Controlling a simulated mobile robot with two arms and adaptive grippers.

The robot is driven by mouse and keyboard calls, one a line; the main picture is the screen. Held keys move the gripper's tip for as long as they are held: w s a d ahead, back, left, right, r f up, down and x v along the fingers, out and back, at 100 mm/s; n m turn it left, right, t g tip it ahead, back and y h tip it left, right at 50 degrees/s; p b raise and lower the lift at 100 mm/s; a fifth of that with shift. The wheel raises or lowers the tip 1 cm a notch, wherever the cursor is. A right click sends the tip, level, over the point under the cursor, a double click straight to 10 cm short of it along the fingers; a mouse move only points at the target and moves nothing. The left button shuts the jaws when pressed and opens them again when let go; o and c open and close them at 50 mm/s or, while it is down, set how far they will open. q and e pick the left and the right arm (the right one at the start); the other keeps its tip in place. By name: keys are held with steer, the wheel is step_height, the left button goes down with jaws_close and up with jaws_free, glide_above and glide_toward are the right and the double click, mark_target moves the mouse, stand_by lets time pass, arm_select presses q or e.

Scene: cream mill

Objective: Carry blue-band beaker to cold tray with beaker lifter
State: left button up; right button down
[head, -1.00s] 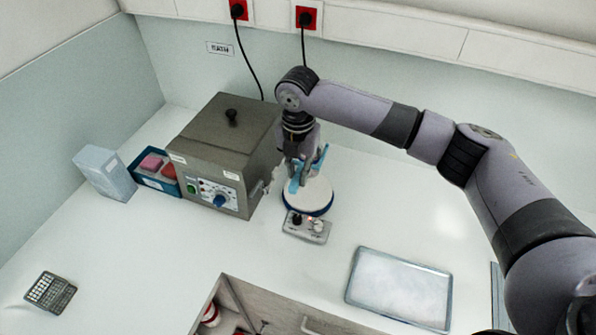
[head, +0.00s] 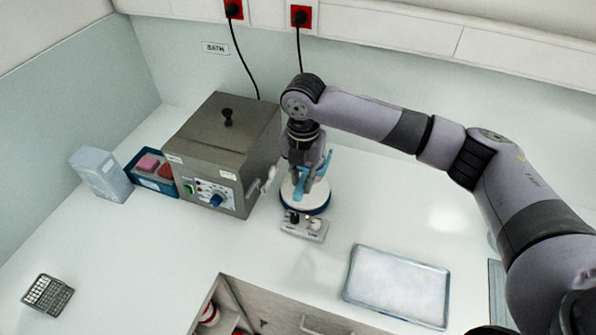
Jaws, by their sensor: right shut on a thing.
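My right gripper (head: 304,180) points down and is shut on the blue beaker lifter (head: 325,166), just above the round white plate (head: 314,201) with a blue rim on a small hotplate unit. I cannot make out a blue-band beaker; the gripper and lifter cover much of the plate, so it may be hidden there. The cold tray (head: 397,287), a shallow metal tray with a frosty whitish floor, lies flat at the front right and looks empty. My left gripper is not in view.
A steel bath (head: 222,135) with a black-knobbed lid stands close left of the gripper. A blue box (head: 153,172) with pink and red items and a pale carton (head: 101,174) stand further left. Counter between hotplate and tray is clear.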

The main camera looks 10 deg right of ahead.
steer(key=s+d+f, duration=0.1)
steer(key=s+d, duration=0.3)
steer(key=s, duration=0.4)
steer(key=s+d+f, duration=0.1)
steer(key=s+d, duration=0.2)
steer(key=s, duration=0.5)
steer(key=shift+s+d+f, duration=0.2)
steer(key=shift+s+d, duration=0.1)
steer(key=shift+d, duration=0.05)
stand_by(1.8)
steer(key=shift+s, duration=0.1)
steer(key=s+d+f, duration=0.1)
steer(key=s+d, duration=0.3)
steer(key=s, duration=0.5)
steer(key=shift+s+d+f, duration=0.15)
steer(key=shift+s+d, duration=0.05)
stand_by(1.0)
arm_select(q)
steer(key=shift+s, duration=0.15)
